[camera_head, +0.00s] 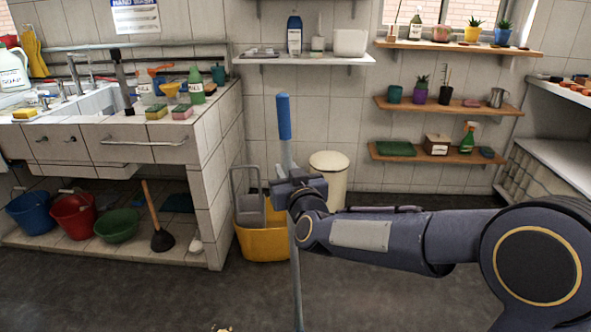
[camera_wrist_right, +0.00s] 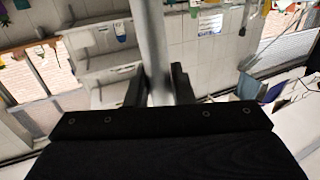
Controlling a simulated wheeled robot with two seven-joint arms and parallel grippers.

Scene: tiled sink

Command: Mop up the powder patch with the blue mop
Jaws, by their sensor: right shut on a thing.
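The blue mop (camera_head: 284,118) stands close to upright in the head view, with a blue grip at the top and a grey-blue pole below. My right gripper (camera_head: 284,192) is shut on the pole, partway down. In the right wrist view the pole (camera_wrist_right: 151,45) runs between the two fingers of my right gripper (camera_wrist_right: 160,88). The mop's head is below the picture's edge and hidden. A small pale bit (camera_head: 222,329) shows on the floor at the bottom edge, perhaps part of the powder patch; most of it is out of view. My left gripper is not in view.
A yellow mop bucket (camera_head: 262,243) stands right behind the pole, with a cream bin (camera_head: 329,178) behind it. The tiled sink counter (camera_head: 212,150) is at left, with basins and a plunger (camera_head: 160,235) beneath. Dark floor (camera_head: 120,295) in front is clear.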

